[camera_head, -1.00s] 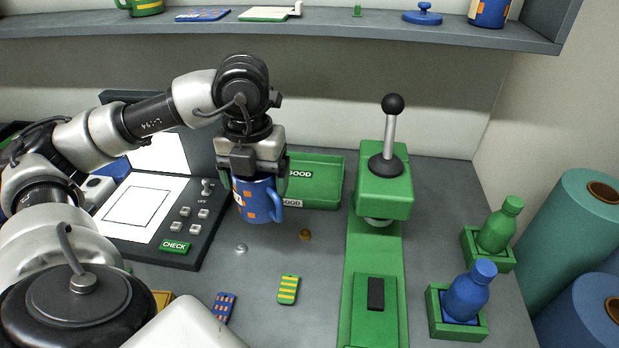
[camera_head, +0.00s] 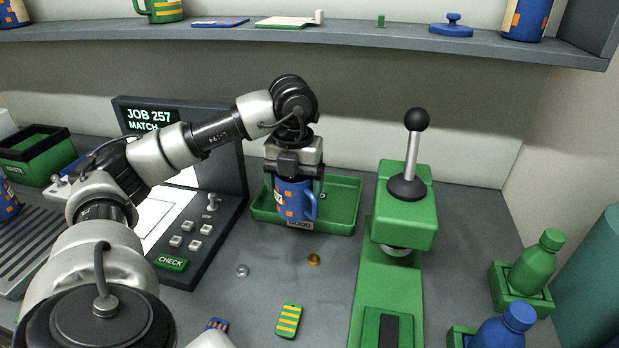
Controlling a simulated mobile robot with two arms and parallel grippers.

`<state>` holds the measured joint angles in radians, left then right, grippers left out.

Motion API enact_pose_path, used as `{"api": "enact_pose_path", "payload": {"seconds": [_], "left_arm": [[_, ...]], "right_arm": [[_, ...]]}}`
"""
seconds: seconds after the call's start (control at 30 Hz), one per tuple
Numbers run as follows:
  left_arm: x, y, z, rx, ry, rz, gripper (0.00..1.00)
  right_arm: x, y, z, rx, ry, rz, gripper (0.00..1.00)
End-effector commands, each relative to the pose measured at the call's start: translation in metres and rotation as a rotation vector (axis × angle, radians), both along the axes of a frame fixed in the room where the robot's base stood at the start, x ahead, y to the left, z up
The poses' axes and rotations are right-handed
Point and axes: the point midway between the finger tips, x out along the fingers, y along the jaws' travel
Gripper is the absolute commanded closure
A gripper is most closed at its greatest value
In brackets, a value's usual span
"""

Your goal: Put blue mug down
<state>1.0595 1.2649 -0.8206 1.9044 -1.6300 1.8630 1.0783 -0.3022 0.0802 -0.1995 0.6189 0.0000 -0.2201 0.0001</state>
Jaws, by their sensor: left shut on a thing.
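The blue mug (camera_head: 293,203) with orange squares is upright, its handle to the right. My left gripper (camera_head: 294,182) is shut on it from above. The mug is in front of or over the near left part of the green tray labelled GOOD (camera_head: 340,212). Whether its base touches the tray floor I cannot tell, as the mug and the tray's front hide it. My right gripper is not in view.
The green press (camera_head: 405,205) with its black-knobbed lever stands right of the tray. The control panel with the CHECK button (camera_head: 171,263) is at left. A silver knob (camera_head: 242,270) and a brass knob (camera_head: 314,260) lie in front. A shelf (camera_head: 350,38) runs above.

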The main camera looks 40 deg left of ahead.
Motion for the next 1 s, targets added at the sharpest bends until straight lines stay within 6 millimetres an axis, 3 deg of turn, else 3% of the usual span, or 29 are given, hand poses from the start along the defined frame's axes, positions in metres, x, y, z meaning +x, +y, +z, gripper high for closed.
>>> {"api": "enact_pose_path", "payload": {"seconds": [0.2,0.47,0.57,1.0], "left_arm": [[0.052,0.027,0.003,-0.003,-0.001,0.002,0.52],[0.099,0.053,0.003,-0.002,-0.001,0.001,0.52],[0.095,0.053,-0.02,0.001,0.004,-0.002,0.52],[0.097,0.053,-0.066,0.0,0.001,0.0,0.52]], "right_arm": [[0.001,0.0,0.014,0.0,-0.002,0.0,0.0],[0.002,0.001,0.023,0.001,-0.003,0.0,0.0],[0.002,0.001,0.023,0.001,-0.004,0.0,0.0],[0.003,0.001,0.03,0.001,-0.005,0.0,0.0]]}}
